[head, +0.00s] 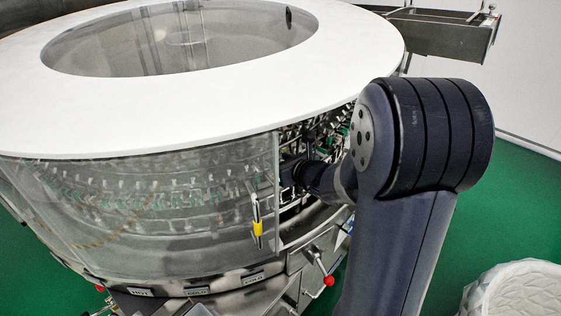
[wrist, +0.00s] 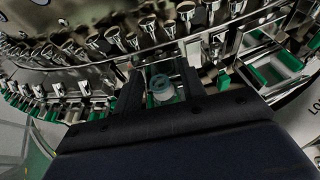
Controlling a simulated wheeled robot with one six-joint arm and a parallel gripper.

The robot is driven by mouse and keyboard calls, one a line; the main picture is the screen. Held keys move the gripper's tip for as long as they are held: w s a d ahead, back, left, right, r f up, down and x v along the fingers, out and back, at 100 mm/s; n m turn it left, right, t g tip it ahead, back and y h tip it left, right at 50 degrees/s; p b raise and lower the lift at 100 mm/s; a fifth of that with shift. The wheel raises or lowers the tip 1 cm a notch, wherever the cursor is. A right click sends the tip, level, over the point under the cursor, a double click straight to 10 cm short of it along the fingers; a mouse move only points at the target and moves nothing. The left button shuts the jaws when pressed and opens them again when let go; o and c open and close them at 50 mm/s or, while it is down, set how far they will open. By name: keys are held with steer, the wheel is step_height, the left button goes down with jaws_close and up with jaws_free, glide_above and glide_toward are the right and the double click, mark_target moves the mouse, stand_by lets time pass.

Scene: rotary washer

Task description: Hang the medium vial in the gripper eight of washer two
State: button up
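The rotary washer (head: 215,125) is a large round machine with a white top ring and clear side panels. My arm reaches in through an opening in its side. In the wrist view, my gripper (wrist: 161,80) is among the washer's metal parts. A small clear vial (wrist: 161,90) with a teal rim sits between its two dark fingers, which appear closed on it. Rows of metal washer grippers (wrist: 150,27) with green parts curve across the wrist view, just beyond the fingertips. I cannot read which one is number eight. In the head view, my gripper and the vial are hidden.
The clear panel edge with a yellow-marked handle (head: 257,228) stands left of my arm. A red-knobbed lever (head: 328,281) is below the opening. A white basket (head: 515,292) stands on the green floor at lower right. Metal rails (wrist: 262,62) crowd the right of the wrist view.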

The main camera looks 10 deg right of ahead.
steer(key=shift+r+p, duration=0.5)
steer(key=shift+p, duration=0.1)
steer(key=shift+s+d+r, duration=0.15)
steer(key=shift+s, duration=0.1)
steer(key=p+v, duration=0.1)
steer(key=v, duration=1)
steer(key=shift+s, duration=0.2)
stand_by(0.4)
